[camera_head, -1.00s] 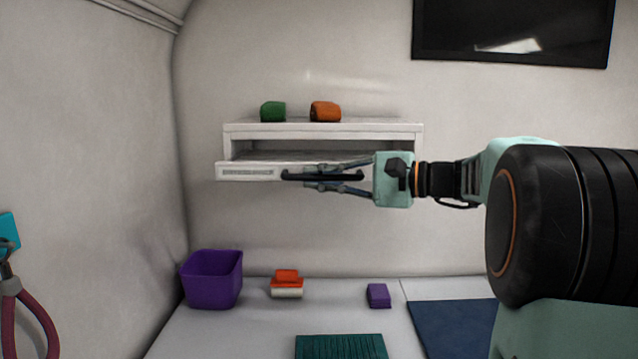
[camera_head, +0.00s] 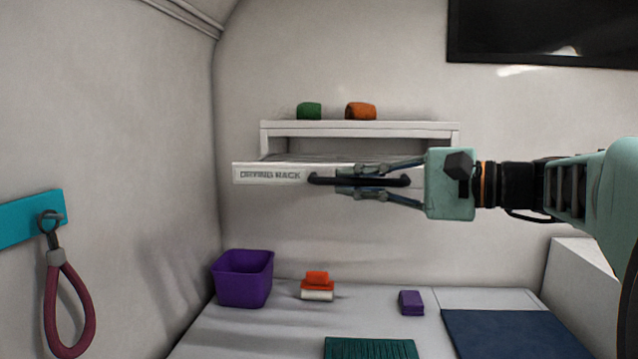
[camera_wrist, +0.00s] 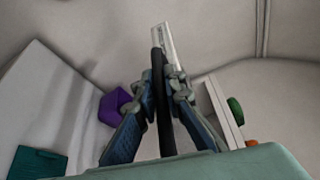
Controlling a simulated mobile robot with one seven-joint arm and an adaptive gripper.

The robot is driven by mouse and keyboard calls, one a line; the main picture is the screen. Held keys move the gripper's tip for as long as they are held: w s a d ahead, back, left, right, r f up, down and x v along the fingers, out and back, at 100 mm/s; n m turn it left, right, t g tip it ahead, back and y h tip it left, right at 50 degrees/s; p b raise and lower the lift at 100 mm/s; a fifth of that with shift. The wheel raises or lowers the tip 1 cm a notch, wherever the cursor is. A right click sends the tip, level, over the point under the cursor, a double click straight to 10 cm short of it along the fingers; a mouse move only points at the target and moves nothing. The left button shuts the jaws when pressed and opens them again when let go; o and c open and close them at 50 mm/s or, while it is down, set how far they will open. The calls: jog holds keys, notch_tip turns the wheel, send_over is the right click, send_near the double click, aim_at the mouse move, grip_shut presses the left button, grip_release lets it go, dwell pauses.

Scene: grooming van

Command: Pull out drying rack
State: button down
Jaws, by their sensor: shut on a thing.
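The drying rack (camera_head: 270,174) is a white drawer-like front with its name printed on it, under a white wall shelf (camera_head: 400,132). It stands pulled out some way from the shelf toward the camera. A black bar handle (camera_head: 328,181) runs along its front. My gripper (camera_head: 350,182) reaches in from the right and is shut on the handle. In the wrist view, the two fingers (camera_wrist: 164,105) close around the black handle (camera_wrist: 157,65), with the white rack front (camera_wrist: 163,38) beyond. The rack's inside is mostly hidden.
A green roll (camera_head: 309,111) and an orange roll (camera_head: 361,111) sit on the shelf. Below are a purple bin (camera_head: 243,279), orange-and-white blocks (camera_head: 317,287), a purple block (camera_head: 411,302), a green mat (camera_head: 370,348) and a blue mat (camera_head: 515,333). A red loop (camera_head: 50,310) hangs at left.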

jog(key=c, duration=2)
grip_release()
jog(key=shift+d, duration=0.15)
jog(key=v, duration=1.1)
jog(key=shift+s+d, duration=0.3)
